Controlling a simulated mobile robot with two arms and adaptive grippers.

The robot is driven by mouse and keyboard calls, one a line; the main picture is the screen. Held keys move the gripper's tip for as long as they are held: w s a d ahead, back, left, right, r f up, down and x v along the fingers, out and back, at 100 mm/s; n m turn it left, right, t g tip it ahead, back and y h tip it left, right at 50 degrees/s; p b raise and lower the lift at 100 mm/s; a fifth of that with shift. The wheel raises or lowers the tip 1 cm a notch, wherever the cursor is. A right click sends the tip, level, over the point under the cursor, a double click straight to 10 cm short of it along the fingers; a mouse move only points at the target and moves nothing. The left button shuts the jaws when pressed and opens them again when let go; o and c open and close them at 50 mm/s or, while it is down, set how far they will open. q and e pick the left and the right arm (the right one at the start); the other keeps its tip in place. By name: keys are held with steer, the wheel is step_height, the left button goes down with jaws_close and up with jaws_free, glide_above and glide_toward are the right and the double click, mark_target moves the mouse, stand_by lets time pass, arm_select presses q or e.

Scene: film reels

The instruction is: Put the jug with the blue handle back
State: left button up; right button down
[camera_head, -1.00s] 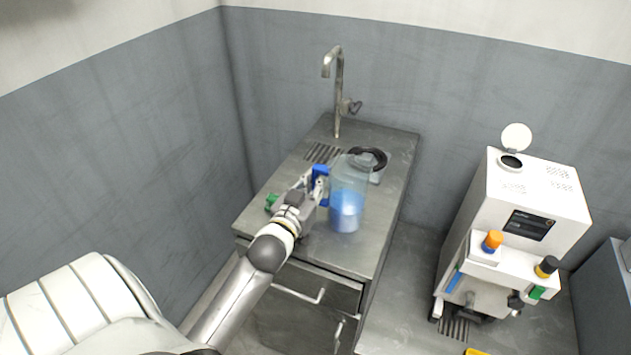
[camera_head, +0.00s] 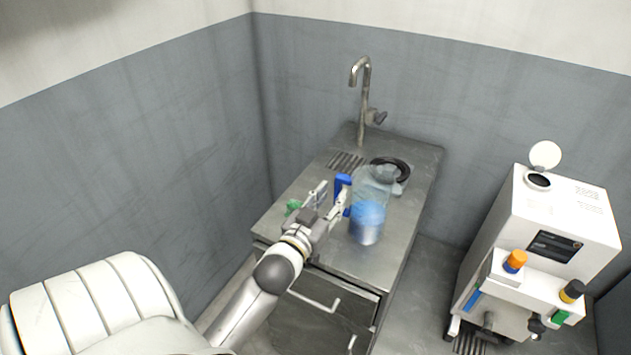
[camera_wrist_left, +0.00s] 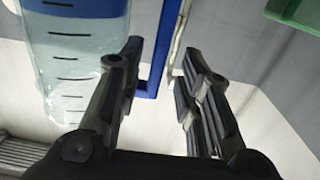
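The clear jug with the blue handle (camera_head: 369,212) stands upright on the metal counter, with blue liquid in its lower part. Its blue handle (camera_head: 342,187) faces left, towards my left gripper (camera_head: 332,196). In the left wrist view the jug (camera_wrist_left: 75,55) is at the upper left, and the handle (camera_wrist_left: 150,75) shows between and beyond the fingers. My left gripper's fingers (camera_wrist_left: 158,85) are spread apart with a gap between them. I cannot tell whether the handle lies within their reach. My right gripper is not in view.
The metal counter (camera_head: 385,255) has a tap (camera_head: 362,100), a drain grille and a black ring (camera_head: 390,168) at the back. A green object (camera_head: 292,207) lies left of the gripper. A white machine (camera_head: 540,235) with an open round lid stands at right.

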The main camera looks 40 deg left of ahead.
arm_select(q)
steer(key=v, duration=0.8)
steer(key=shift+s+b, duration=0.25)
steer(key=shift+b, duration=0.15)
stand_by(1.0)
